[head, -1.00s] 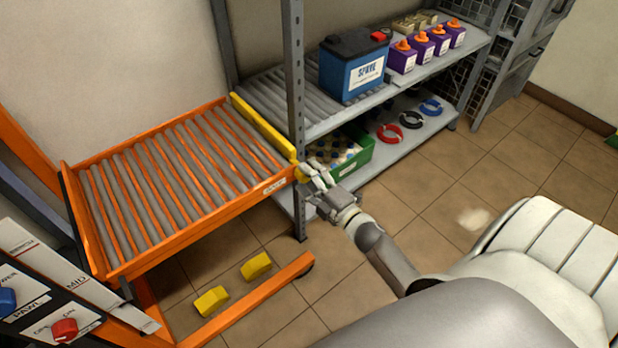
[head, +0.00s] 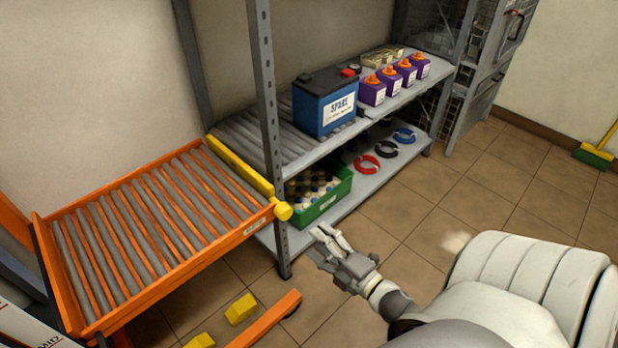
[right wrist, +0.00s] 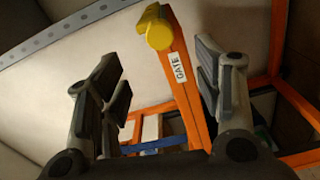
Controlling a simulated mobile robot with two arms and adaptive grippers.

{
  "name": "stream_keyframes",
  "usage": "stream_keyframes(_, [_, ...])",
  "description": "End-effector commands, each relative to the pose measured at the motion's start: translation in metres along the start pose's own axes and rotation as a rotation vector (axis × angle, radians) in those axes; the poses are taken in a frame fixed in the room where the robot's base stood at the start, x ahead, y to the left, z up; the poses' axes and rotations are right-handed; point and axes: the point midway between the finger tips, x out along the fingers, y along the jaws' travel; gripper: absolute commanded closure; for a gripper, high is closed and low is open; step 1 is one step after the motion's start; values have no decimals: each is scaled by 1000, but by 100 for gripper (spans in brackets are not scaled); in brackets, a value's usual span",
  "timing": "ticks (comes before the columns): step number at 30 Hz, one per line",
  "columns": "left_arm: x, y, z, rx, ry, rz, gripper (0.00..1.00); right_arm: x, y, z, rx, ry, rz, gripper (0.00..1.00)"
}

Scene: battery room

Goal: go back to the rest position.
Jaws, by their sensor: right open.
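My right gripper (head: 328,246) is open and empty in the head view, in front of the shelf post and to the right of the yellow gate knob (head: 284,211). Its two spread fingers also show in the right wrist view (right wrist: 165,95), with nothing held between them. The yellow knob (right wrist: 158,27) and the orange rail labelled GATE (right wrist: 182,75) show beyond the fingers there, apart from them. In the head view the yellow gate bar (head: 240,166) lies along the right end of the orange roller table (head: 160,230). My left gripper is not in view.
A grey shelf (head: 350,205) holds a blue SPARE battery (head: 325,102), purple bottles (head: 385,85), a green crate (head: 320,205) and coloured rings (head: 367,164). A steel post (head: 268,130) stands close to the gripper. Yellow blocks (head: 241,308) lie low at left. Floor to the right is open.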

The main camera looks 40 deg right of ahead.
Motion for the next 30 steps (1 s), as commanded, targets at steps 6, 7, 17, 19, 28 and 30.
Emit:
stream_keyframes(6, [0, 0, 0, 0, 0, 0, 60, -5, 1, 0, -1, 1, 2, 40])
stream_keyframes(7, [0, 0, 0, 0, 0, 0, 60, -5, 1, 0, 0, 1, 2, 40])
stream_keyframes(17, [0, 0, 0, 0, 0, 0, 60, -5, 0, 0, 0, 0, 1, 40])
stream_keyframes(19, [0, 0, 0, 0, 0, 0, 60, -5, 0, 0, 1, 0, 1, 40])
stream_keyframes(28, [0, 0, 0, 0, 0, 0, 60, 2, -51, 9, 283, -192, -160, 40])
stream_keyframes(30, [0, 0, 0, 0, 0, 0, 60, 0, -79, 8, 415, -283, -243, 40])
